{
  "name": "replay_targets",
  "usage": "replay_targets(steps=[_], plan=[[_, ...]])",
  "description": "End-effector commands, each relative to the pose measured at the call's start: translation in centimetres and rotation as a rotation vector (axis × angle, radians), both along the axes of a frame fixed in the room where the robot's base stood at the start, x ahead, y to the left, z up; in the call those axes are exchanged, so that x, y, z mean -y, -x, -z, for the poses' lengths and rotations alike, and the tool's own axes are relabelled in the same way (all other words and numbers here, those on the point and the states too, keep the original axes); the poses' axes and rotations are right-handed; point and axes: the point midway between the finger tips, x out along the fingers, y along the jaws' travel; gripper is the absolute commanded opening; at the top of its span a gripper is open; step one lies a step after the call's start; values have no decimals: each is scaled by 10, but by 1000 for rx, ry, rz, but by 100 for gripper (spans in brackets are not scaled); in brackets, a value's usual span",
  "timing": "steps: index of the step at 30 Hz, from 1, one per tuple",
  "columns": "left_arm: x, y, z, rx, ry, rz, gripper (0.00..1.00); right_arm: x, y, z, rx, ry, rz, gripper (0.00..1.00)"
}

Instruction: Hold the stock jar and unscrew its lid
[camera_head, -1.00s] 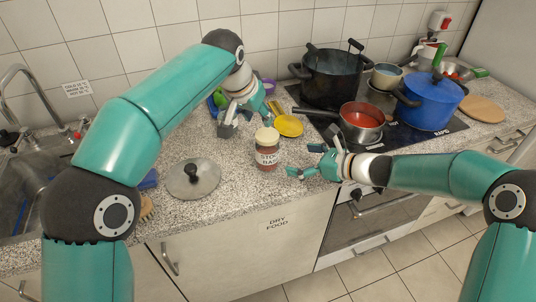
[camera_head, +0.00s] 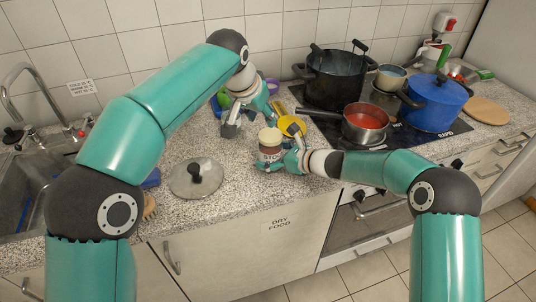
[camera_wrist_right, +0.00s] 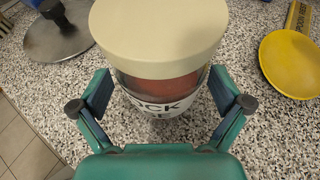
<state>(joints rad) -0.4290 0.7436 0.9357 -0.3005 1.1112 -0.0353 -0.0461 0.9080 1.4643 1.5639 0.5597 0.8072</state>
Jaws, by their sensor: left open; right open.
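The stock jar (camera_head: 269,153) stands upright on the speckled counter, with reddish-brown contents and a white label. Its cream lid (camera_head: 270,136) is on top. In the right wrist view the jar (camera_wrist_right: 160,104) and its lid (camera_wrist_right: 158,35) are close up, and the label is partly readable. My right gripper (camera_head: 283,160) is open at the jar's right side. In the right wrist view its fingers (camera_wrist_right: 160,96) are spread on both sides of the jar, with gaps beside it. My left gripper (camera_head: 250,124) is open behind and left of the jar, above the counter, apart from the lid.
A glass pan lid (camera_head: 195,180) lies left of the jar. A yellow spoon rest (camera_head: 292,126) is behind it. A saucepan of red sauce (camera_head: 366,122), a black pot (camera_head: 333,80) and a blue pot (camera_head: 434,100) stand on the hob. The sink (camera_head: 40,170) is at far left.

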Motion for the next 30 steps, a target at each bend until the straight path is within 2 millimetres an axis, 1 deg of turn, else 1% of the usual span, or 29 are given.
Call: replay_targets(steps=[2,3,5,6,8,9,16,17,18,26,27,30], plan=[[0,0,0,0,0,0,42,0,0,0,0,0,0,98],[0,0,0,0,0,0,42,0,0,0,0,0,0,92],[0,0,0,0,0,0,42,0,0,0,0,0,0,82],[0,0,0,0,0,0,42,0,0,0,0,0,0,75],[0,0,0,0,0,-1,42,0,0,0,0,0,0,65],[0,0,0,0,0,-1,42,0,0,0,0,0,0,58],[-1,0,0,0,0,-1,42,0,0,0,0,0,-1,20],[-1,0,0,0,0,-1,42,0,0,0,0,0,-1,69],[-1,0,0,0,0,-1,42,0,0,0,0,0,-1,63],[-1,0,0,0,0,-1,42,-1,0,0,-1,0,-2,19],[-1,0,0,0,0,-1,42,-1,0,0,-1,0,-2,15],[-1,0,0,0,0,-1,42,-1,0,0,-1,0,-2,15]])
